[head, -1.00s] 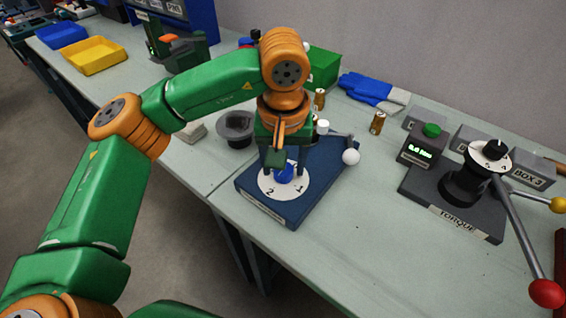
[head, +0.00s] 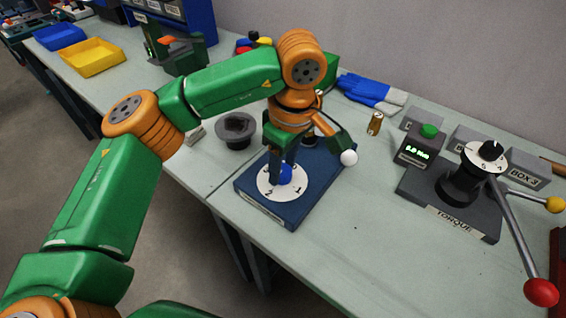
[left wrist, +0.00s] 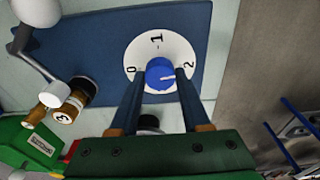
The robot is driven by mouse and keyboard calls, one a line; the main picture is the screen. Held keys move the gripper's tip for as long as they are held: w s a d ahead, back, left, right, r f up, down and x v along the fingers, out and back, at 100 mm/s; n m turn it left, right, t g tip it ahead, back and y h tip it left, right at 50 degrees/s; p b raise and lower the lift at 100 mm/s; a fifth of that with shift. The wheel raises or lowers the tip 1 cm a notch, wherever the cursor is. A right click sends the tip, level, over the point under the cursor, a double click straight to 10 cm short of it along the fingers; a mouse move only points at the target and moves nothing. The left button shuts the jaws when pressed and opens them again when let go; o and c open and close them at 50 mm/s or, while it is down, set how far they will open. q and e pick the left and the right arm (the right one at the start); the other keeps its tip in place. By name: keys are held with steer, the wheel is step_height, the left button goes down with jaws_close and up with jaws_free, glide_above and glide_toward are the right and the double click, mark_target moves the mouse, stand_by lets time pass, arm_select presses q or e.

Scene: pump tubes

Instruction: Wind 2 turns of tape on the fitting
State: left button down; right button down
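A blue round knob (left wrist: 159,75) sits in the middle of a white dial (left wrist: 157,44) marked 0, 1 and 2, on a blue base plate (head: 327,182). The light line on the knob points toward the 2 in the left wrist view. The knob also shows in the head view (head: 286,174). My left gripper (left wrist: 160,73) points down over the dial, with one finger on each side of the knob. Both fingers look pressed against it. No separate tape can be made out. My right gripper is not in view.
A lever with a white ball (head: 349,158) stands at the base's right, close to my left wrist. A torque device (head: 455,204) with a red-ended lever stands to the right. A dark bowl-like part (head: 236,130) is at the left. The table's front middle is clear.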

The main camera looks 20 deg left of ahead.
arm_select(q)
steer(key=shift+c, duration=1.4)
jaws_free()
steer(key=shift+m, duration=0.5)
